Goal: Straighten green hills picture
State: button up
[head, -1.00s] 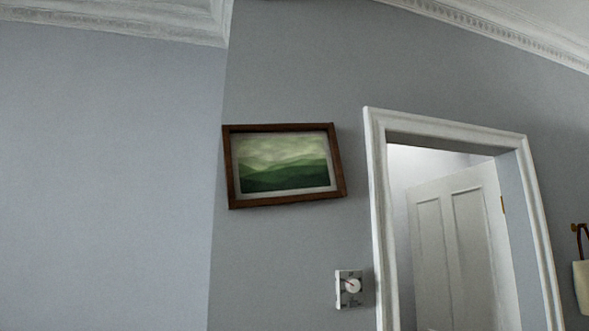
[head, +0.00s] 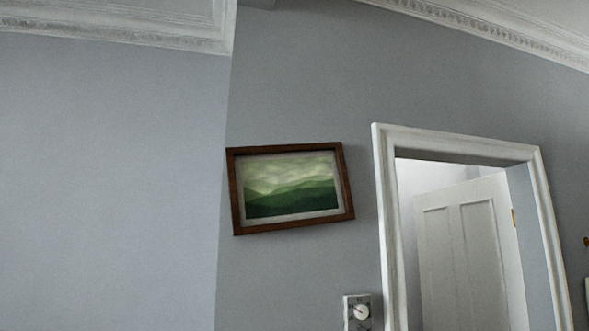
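The green hills picture (head: 290,187) hangs on the grey wall, a little left of the middle of the head view. It has a dark brown wooden frame, a pale mount and layered green hills under a cloudy sky. It hangs crooked: its top and bottom edges rise to the right, while the top of the doorframe beside it slopes down to the right. My gripper is not in view, and nothing is seen touching the picture.
A white doorframe (head: 384,220) with a white panelled door (head: 467,250) standing in it is right of the picture. A small wall dial (head: 358,311) is below the picture. A wall corner runs close to its left edge. The floor is out of view.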

aim_at(277, 187)
jog(key=k, duration=0.35)
jog(key=u, duration=0.45)
jog(key=i, duration=2.15)
jog(key=z, duration=0.55)
